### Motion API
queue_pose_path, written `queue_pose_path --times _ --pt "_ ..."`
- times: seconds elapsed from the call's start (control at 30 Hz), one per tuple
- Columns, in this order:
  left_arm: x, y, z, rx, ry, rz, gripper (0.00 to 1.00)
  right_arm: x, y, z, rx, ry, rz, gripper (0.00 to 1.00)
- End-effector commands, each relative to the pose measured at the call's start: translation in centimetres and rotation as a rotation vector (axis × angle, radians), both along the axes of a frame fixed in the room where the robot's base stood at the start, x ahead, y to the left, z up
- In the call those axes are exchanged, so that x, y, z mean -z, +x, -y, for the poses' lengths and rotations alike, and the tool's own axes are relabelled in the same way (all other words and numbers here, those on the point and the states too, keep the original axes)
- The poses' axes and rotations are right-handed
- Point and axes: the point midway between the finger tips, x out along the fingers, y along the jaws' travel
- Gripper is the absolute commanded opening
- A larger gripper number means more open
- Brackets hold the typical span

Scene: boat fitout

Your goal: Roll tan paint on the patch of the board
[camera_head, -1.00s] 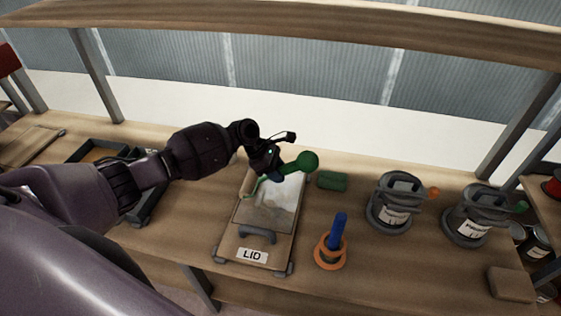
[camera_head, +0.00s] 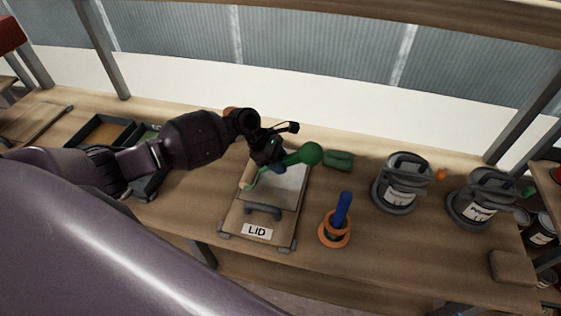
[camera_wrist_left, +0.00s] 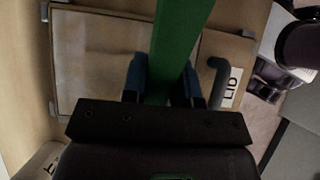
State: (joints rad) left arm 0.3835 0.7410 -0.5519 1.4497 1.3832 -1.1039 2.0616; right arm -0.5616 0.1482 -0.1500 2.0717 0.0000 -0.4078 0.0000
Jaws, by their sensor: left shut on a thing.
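My left gripper (camera_head: 274,163) is shut on the green handle of a paint roller (camera_head: 310,154). The handle also shows between the blue fingertips in the left wrist view (camera_wrist_left: 165,80). The roller's pale tan head (camera_head: 246,179) is over the left edge of the board's patch; contact cannot be told. The patch (camera_head: 288,190) is greyish white, partly hidden by the gripper and roller. The board (camera_head: 285,226) lies on the bench with a dark handle and a LID label. A dark tray (camera_head: 105,132) with tan-orange contents is at left. My right gripper is out of view.
Right of the board are a green block (camera_head: 338,160), a blue-handled tool in an orange ring (camera_head: 343,209) and two lidded grey pots (camera_head: 402,183) (camera_head: 480,200). A wooden block (camera_head: 512,267) lies at the bench's right end. A shelf beam crosses above.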

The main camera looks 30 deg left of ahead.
Motion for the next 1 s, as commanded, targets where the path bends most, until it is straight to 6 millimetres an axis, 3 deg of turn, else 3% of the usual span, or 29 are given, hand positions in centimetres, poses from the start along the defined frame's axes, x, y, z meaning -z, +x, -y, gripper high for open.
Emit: queue_pose_path --times 1.0 --pt "1.4 0.0 0.0 0.0 -0.001 0.0 0.0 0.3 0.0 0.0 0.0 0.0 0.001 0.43"
